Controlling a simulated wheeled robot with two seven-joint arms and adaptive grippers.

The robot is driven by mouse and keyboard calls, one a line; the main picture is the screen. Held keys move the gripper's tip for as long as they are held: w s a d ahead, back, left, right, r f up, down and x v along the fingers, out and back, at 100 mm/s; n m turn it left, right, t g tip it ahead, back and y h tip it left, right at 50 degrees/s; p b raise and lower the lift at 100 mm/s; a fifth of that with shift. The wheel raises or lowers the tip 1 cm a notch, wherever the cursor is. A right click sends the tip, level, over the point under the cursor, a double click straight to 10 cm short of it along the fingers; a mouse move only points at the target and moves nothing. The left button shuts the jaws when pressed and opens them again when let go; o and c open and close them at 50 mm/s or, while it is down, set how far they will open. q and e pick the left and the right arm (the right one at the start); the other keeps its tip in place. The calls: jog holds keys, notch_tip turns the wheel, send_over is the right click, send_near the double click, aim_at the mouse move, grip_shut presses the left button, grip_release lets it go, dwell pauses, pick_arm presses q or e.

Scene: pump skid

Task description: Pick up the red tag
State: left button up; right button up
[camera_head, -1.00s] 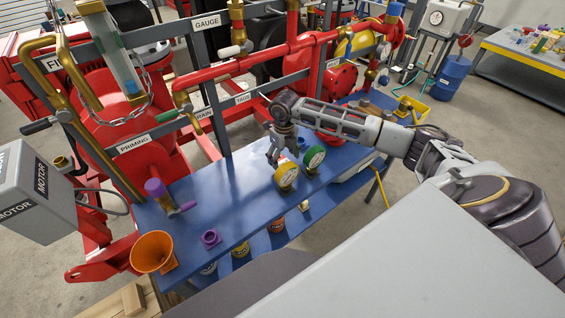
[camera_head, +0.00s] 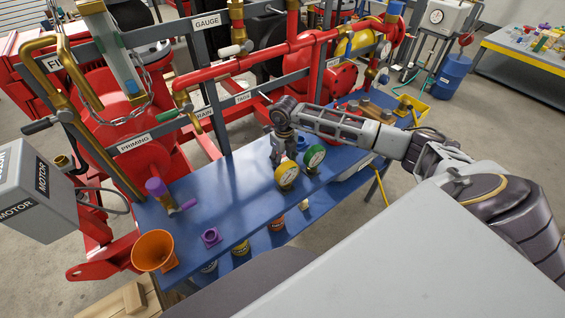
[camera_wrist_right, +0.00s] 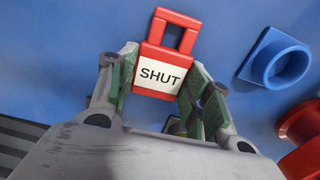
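The red tag (camera_wrist_right: 161,68) has a white label reading SHUT and a loop handle at its top. It lies on the blue bench top in the right wrist view. My right gripper (camera_wrist_right: 160,80) has its two green-padded fingers spread, one on each side of the tag's lower part. The fingertips are very close to its edges; I cannot tell whether they touch. In the camera_head view my right gripper (camera_head: 274,162) points down over the blue bench (camera_head: 222,192), and I cannot make out the tag there. My left gripper is not in view.
A blue ring-shaped part (camera_wrist_right: 278,60) lies right of the tag, with a red part (camera_wrist_right: 303,122) below it. Red pipework (camera_head: 250,65) rises behind. The bench's middle is mostly clear.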

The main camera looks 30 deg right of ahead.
jog(key=c, duration=0.3)
jog(key=shift+r, duration=0.1)
jog(key=shift+w+r, duration=0.1)
jog(key=shift+r, duration=0.7)
notch_tip(320, 180, up, 7)
jog(key=shift+f+b, duration=0.1)
jog(key=shift+b, duration=0.45)
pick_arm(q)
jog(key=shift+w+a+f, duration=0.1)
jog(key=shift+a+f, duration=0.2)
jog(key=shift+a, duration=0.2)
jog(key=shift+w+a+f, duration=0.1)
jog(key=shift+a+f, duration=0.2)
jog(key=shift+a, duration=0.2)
pick_arm(e)
jog(key=shift+r, duration=0.75)
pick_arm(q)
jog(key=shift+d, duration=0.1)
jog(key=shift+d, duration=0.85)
